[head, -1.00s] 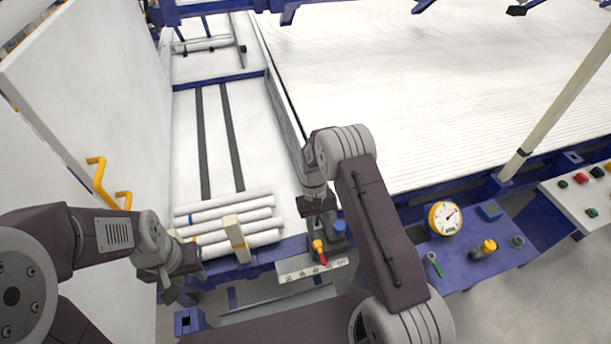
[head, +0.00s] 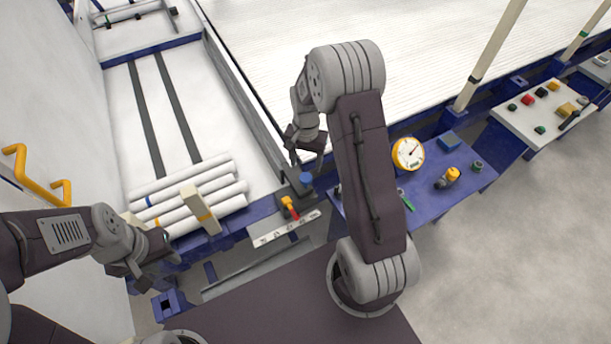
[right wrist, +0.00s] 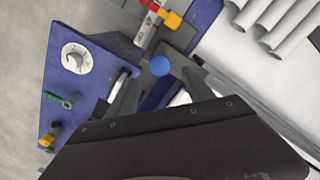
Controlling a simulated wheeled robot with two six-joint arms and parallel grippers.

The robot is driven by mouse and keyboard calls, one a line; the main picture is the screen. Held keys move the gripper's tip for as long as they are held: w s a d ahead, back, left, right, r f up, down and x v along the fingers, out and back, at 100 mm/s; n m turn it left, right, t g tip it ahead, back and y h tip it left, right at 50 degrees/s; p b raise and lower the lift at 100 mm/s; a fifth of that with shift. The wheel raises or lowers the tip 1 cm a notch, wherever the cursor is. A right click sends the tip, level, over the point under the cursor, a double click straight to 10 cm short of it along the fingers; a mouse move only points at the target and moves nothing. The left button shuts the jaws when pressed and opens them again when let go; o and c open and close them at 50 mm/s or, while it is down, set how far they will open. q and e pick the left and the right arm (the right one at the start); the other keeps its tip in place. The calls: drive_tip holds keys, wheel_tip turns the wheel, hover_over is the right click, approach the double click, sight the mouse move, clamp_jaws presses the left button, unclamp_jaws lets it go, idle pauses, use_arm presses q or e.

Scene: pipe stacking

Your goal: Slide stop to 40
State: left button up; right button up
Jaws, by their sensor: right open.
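The stop has a yellow-orange block with a red pointer (head: 291,207) and stands over a white numbered scale (head: 285,228) at the table's front edge. The pointer is a little right of the scale's middle; the numbers are too small to read. A blue knob (head: 306,180) sits just behind the block. My right gripper (head: 304,155) is open and empty above and behind the knob. In the right wrist view the blue knob (right wrist: 160,66) appears between and beyond my open fingers (right wrist: 158,88), with the yellow block (right wrist: 171,19) farther off. My left gripper (head: 140,275) hangs at lower left, jaws unclear.
White pipes (head: 190,205) lie left of the stop, with a cream post (head: 200,210) before them. A blue side table (head: 425,185) holds a yellow-rimmed dial gauge (head: 408,154) and small knobs. Orange handles (head: 40,180) stand at left. Grey floor at right is clear.

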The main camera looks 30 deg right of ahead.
sight(305, 177)
wheel_tip(305, 177, down, 7)
drive_tip(key=shift+f+b, duration=0.1)
drive_tip(key=shift+b, duration=0.75)
clamp_jaws()
drive_tip(key=shift+a, duration=0.1)
